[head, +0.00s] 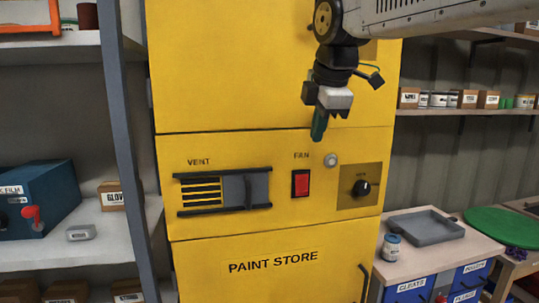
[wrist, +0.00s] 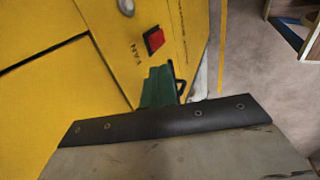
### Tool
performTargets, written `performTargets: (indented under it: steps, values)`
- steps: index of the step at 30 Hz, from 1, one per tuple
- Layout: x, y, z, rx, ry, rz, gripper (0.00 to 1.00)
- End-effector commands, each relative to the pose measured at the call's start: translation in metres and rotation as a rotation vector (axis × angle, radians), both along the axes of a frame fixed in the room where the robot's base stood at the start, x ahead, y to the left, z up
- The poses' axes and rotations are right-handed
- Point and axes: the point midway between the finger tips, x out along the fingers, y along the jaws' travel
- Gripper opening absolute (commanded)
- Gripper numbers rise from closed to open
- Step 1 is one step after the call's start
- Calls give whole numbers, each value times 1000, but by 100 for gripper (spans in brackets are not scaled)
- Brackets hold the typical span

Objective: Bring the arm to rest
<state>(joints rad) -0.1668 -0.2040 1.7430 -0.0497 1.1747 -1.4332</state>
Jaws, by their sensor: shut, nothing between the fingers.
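My arm reaches in from the upper right of the head view. My gripper (head: 319,126) points down in front of the yellow paint store cabinet (head: 230,70), just above and right of the red fan switch (head: 300,183). Its green fingers are shut with nothing between them. In the wrist view the shut green fingers (wrist: 160,87) show beyond a dark edge strip, with the red fan switch (wrist: 154,39) close beside them in the picture. I cannot tell the exact gap between the fingertips and the cabinet front.
The cabinet front carries a vent slider (head: 222,190), a round grey button (head: 331,160) and a black knob (head: 361,188). Left shelves hold a blue box (head: 40,205). At right a bench bears a grey tray (head: 422,228) and a small jar (head: 391,248).

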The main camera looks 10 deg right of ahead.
Motion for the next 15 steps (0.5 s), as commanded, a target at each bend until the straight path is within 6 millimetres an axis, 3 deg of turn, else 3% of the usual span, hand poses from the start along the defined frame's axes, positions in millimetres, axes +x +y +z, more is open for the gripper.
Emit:
performTargets:
  steps: [3, 5, 7, 11, 15]
  values:
    - [-1, 0, -2, 51, 10, -111, 0]
    - [-6, 0, -19, 92, 46, -222, 0]
    - [-24, -4, -44, 149, 101, -391, 0]
    - [-84, -21, -93, 249, 192, -775, 0]
    - [-169, -44, -152, 332, 262, -1206, 0]
